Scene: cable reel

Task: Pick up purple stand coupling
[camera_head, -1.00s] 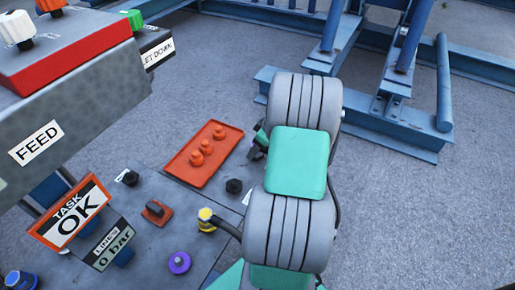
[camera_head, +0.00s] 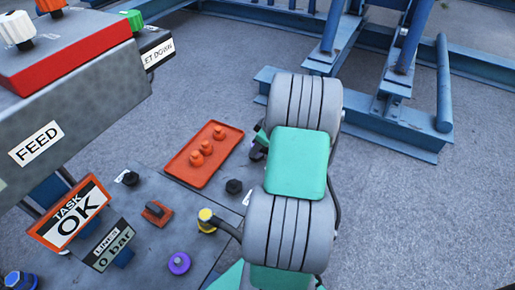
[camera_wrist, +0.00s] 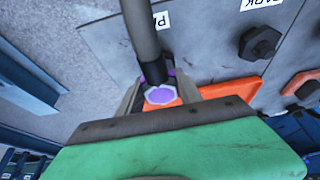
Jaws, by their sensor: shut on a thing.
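The purple stand coupling (camera_wrist: 160,96) shows in the wrist view as a purple ring and hexagonal face, with a dark hose (camera_wrist: 141,35) running up from it. My gripper (camera_wrist: 160,90) has its two grey fingers closed on either side of the coupling. In the head view my gripper (camera_head: 260,143) is mostly hidden behind my grey and green arm, near the right edge of the panel, and the held coupling is barely visible. A separate round purple fitting (camera_head: 179,263) sits on the panel at the lower middle.
An orange tray (camera_head: 183,172) with three orange pegs lies left of my gripper. A yellow-capped fitting (camera_head: 206,216), a black knob (camera_head: 234,186) and an orange switch (camera_head: 156,212) sit on the panel. A FEED box (camera_head: 60,120) overhangs at left. Blue steel frames (camera_head: 395,120) stand behind.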

